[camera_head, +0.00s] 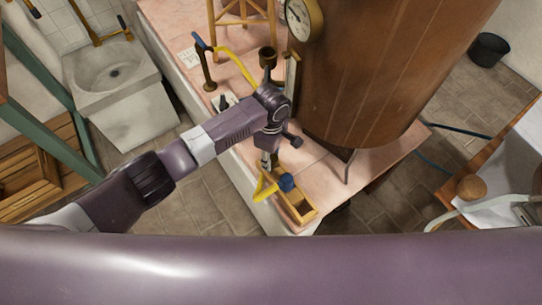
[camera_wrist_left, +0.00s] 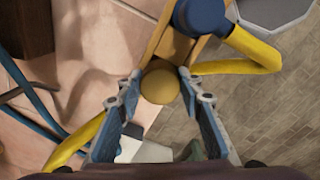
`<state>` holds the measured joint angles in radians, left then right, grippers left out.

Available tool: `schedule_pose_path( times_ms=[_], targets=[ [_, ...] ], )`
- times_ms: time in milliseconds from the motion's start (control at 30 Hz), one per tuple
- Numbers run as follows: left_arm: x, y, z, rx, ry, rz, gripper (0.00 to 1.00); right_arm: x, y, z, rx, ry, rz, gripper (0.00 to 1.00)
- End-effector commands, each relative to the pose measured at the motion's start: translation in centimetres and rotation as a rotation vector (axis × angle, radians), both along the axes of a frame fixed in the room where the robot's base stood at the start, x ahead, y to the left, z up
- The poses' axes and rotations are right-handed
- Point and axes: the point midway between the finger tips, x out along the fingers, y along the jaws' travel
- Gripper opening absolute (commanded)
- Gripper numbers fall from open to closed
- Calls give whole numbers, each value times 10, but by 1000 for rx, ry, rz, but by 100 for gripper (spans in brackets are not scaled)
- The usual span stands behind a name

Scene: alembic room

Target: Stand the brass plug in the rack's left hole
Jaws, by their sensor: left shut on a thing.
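My left gripper (camera_head: 267,164) is shut on the brass plug, low over the pink tiled counter. In the left wrist view the plug shows as a round brass end (camera_wrist_left: 160,86) between the two blue-padded fingertips (camera_wrist_left: 161,78). In the head view the plug is hidden or too small to make out. The wooden rack (camera_head: 307,212) stands near the counter's front corner, just beyond the fingertips; it also shows in the left wrist view (camera_wrist_left: 154,43). I cannot tell whether the plug touches the rack, and its holes are not clear. My right gripper is not in view.
A blue-capped piece (camera_head: 286,182) with a yellow part (camera_head: 264,188) is at the rack, close to my left fingers. A large copper-brown vessel (camera_head: 365,70) stands behind on the counter. A brass stand (camera_head: 208,75) is farther left. The counter's front edge is close.

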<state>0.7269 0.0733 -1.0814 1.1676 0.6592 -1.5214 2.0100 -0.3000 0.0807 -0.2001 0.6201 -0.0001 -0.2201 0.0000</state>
Motion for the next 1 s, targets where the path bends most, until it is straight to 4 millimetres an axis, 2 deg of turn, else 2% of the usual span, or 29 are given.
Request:
schedule_pose_path(
  times_ms=[433,467,600,1000],
  targets=[
    [0,0,-4,-1,0,0,6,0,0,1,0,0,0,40],
    [0,0,-4,-1,0,0,37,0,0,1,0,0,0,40],
    [0,0,-4,-1,0,0,53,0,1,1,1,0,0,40],
    [0,0,-4,0,0,0,54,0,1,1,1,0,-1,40]
  ],
)
